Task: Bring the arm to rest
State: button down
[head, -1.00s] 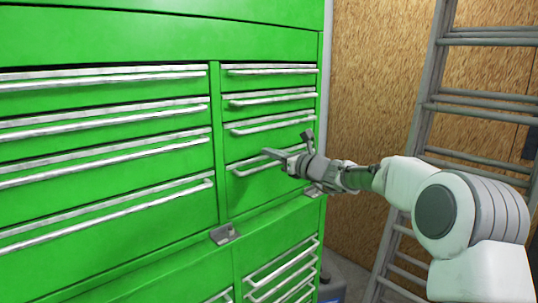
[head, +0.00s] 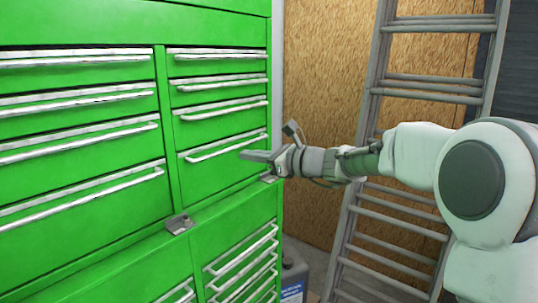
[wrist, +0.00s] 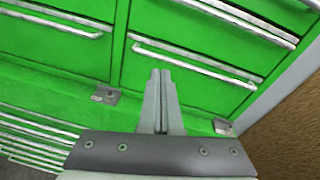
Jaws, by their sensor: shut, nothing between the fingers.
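My gripper (head: 250,155) is at the end of my outstretched arm, in front of the lower right drawers of the green tool cabinet (head: 110,22). In the wrist view its two fingers (wrist: 160,75) are together with nothing between them. They point toward the cabinet face, near a drawer with a long silver handle (wrist: 195,62). Whether the fingertips touch the cabinet I cannot tell for sure; no handle is held.
All the cabinet drawers in view look shut. A grey ladder (head: 375,110) leans at the right, behind my arm, against a chipboard wall (head: 320,90). A grey and blue container (head: 293,275) stands on the floor beside the cabinet.

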jog(key=s+d+f+n+g+h, duration=0.25)
jog(key=s+n, duration=0.35)
jog(key=s, duration=0.3)
jog(key=s+d+f+n+g+h, duration=0.1)
jog(key=s+f+n+h, duration=0.15)
jog(key=s+n, duration=0.45)
jog(key=s+d+f+n+h, duration=0.3)
jog(key=s+d+n+h, duration=0.1)
jog(key=s+d, duration=0.5)
jog(key=s+d+f+n+h, duration=0.4)
jog(key=s+d, duration=0.5)
jog(key=s, duration=0.3)
jog(key=shift+d+n+h, duration=0.3)
jog(key=shift+n+h, duration=0.3)
